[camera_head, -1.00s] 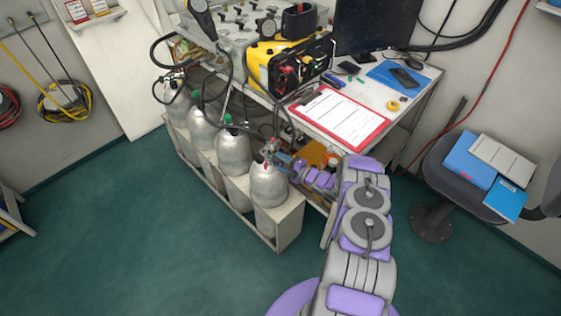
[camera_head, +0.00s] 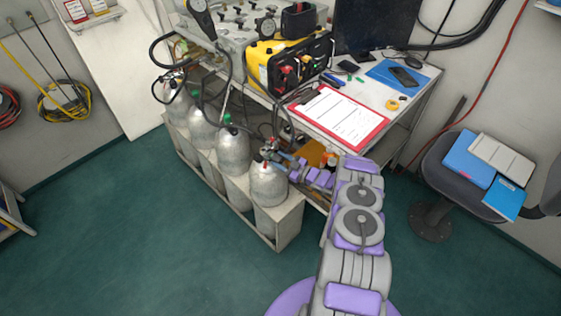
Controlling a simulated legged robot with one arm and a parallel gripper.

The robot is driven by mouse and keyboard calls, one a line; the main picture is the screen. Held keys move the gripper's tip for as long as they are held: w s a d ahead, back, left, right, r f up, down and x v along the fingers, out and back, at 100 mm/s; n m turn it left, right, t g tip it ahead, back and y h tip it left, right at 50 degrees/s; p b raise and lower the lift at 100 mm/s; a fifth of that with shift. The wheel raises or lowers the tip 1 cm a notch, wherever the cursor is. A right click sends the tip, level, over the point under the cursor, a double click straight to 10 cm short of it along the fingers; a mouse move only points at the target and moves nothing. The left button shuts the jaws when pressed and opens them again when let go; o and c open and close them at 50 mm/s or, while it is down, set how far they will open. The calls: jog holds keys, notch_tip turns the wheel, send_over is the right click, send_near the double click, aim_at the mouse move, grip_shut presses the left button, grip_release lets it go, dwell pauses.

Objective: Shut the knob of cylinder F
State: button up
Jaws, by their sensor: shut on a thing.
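Several silver cylinders stand in a row in a beige rack (camera_head: 291,228). No letters can be read on them, so I cannot tell from markings which is F. The nearest cylinder (camera_head: 268,187) has a valve with a small red part (camera_head: 264,154) at its top. My gripper (camera_head: 274,156) reaches in from the right at that valve. It is shut on the valve's knob, which is small and mostly hidden by the jaws. The other cylinders (camera_head: 233,153) stand behind to the left, some with green parts on top.
A table beside the rack holds a red clipboard (camera_head: 339,117), a yellow-and-black unit (camera_head: 290,62) and a grey panel. Black hoses hang over the cylinders. A chair (camera_head: 451,172) with folders stands at the right. The green floor in front is clear.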

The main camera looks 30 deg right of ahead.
jog(key=m, duration=0.6)
jog(key=shift+s+f+b, duration=0.15)
jog(key=shift+f+b, duration=0.2)
jog(key=shift+b, duration=0.05)
jog(key=m, duration=1.2)
jog(key=shift+a+t, duration=0.1)
jog(key=shift+t, duration=0.2)
jog(key=m, duration=0.6)
jog(key=shift+b, duration=0.3)
jog(key=o, duration=0.8)
jog(key=shift+o, duration=1.3)
jog(key=shift+r, duration=0.15)
